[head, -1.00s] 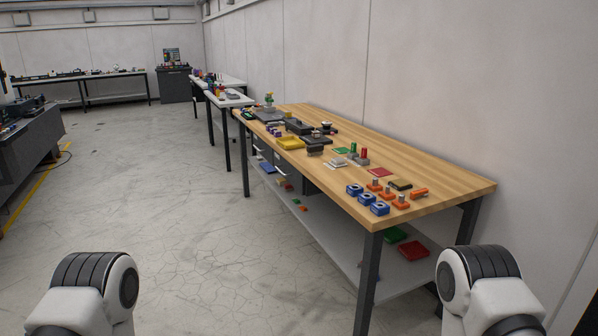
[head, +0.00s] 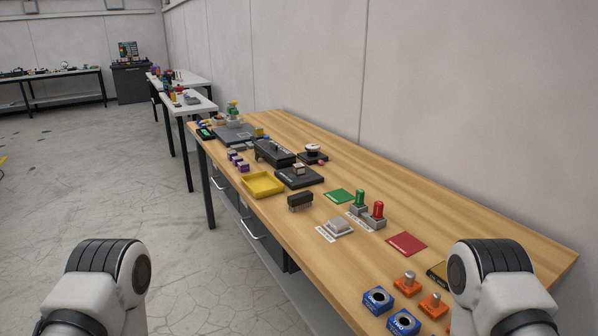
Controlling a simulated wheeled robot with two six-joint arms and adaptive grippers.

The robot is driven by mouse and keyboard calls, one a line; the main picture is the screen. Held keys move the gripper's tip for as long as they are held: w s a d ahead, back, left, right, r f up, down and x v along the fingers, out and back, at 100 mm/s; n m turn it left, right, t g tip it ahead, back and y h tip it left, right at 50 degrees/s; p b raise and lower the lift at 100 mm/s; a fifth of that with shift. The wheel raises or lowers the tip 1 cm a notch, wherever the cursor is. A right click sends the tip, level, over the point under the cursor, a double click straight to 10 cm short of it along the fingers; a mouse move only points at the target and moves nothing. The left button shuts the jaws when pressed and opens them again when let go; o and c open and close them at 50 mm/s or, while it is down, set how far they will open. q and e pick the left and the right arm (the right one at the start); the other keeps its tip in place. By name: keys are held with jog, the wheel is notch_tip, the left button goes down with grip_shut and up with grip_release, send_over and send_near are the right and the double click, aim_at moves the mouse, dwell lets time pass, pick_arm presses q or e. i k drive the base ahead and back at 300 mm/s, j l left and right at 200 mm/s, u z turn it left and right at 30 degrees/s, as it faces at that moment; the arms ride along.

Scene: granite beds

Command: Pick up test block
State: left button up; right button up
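I cannot tell for certain which object is the test block. On the wooden bench (head: 470,232) stand two blue blocks with round holes, one (head: 378,300) beside the other (head: 403,322). Orange blocks with metal pins (head: 405,283) are next to them. Grey blocks carry a green cylinder (head: 360,203) and a red cylinder (head: 376,214). A small light grey block (head: 339,226) sits near a white label. Only upper parts of my two arms show, at the lower left and lower right. Both grippers are out of view.
A yellow tray (head: 262,185), a black comb-like piece (head: 300,201), dark devices (head: 273,152), a green mat (head: 340,196) and a red mat (head: 406,244) lie on the bench. The wall (head: 450,100) runs behind it. Clear floor (head: 190,270) lies left.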

aim_at(299, 169)
jog(key=i+j+z, duration=0.15)
jog(key=z, duration=0.3)
jog(key=i+j+z, duration=0.1)
jog(key=j+z, duration=0.15)
jog(key=z, duration=0.25)
jog(key=j+z, duration=0.25)
jog(key=z, duration=0.2)
